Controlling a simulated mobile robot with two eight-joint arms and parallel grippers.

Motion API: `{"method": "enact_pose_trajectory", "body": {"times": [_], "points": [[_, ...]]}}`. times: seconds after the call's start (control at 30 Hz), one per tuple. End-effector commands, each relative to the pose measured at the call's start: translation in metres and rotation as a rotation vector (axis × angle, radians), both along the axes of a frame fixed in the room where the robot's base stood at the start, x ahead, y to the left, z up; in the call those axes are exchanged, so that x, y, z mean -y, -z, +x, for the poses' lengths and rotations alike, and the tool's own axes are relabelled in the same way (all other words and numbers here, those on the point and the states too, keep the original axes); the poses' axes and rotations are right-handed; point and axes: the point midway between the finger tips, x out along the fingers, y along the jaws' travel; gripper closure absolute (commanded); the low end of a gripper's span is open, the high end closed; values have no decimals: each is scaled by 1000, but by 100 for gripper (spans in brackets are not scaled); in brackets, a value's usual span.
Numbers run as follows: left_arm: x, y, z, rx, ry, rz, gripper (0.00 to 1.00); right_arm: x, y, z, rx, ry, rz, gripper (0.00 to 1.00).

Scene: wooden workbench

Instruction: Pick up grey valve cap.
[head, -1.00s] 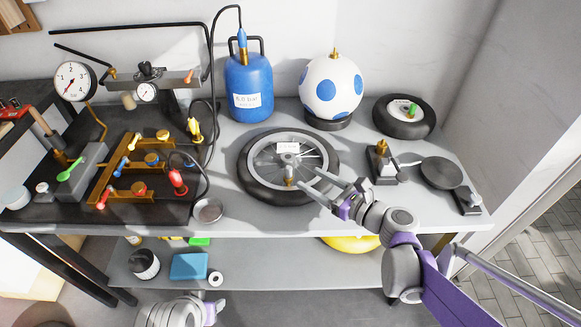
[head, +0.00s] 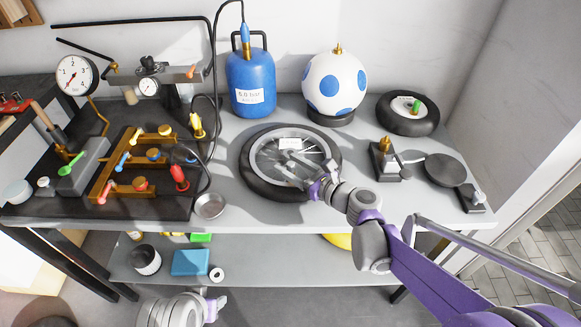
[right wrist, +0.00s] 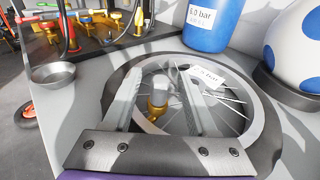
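The grey valve cap (right wrist: 161,93) sits upright on a brass valve stem (right wrist: 157,112) inside the spoked wheel (right wrist: 262,130). The wheel (head: 257,185) lies flat on the workbench in the head view. My right gripper (head: 281,170) is over the wheel. In the right wrist view, its two fingers (right wrist: 160,78) stand open on either side of the cap, with visible gaps to it. In the head view the fingers and wrist largely hide the cap. My left gripper (head: 216,305) is low at the bottom edge, below the bench top, and its fingers are unclear.
A blue tank (head: 251,85) and a white ball with blue spots (head: 334,85) stand behind the wheel. A small metal bowl (head: 209,206) is left of it. A brass-topped fixture (head: 386,160) is at right. A manifold with coloured valves (head: 120,175) fills the left.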

Motion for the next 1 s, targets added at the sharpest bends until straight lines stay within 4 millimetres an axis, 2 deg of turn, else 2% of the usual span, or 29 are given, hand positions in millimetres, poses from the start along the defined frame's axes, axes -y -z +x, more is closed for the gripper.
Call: {"method": "enact_pose_trajectory", "body": {"times": [0.03,0.3,0.77,0.87,1.0], "points": [[0,0,0,0,0,0,50,0,0,0,0,0,0,54],[0,0,0,0,0,0,50,0,0,0,0,0,0,100],[0,-2,0,1,0,0,50,0,-5,0,0,0,0,100],[0,-4,0,1,0,0,50,0,-14,0,0,0,0,100],[0,-11,0,4,0,0,50,0,-39,0,1,0,1,100]]}}
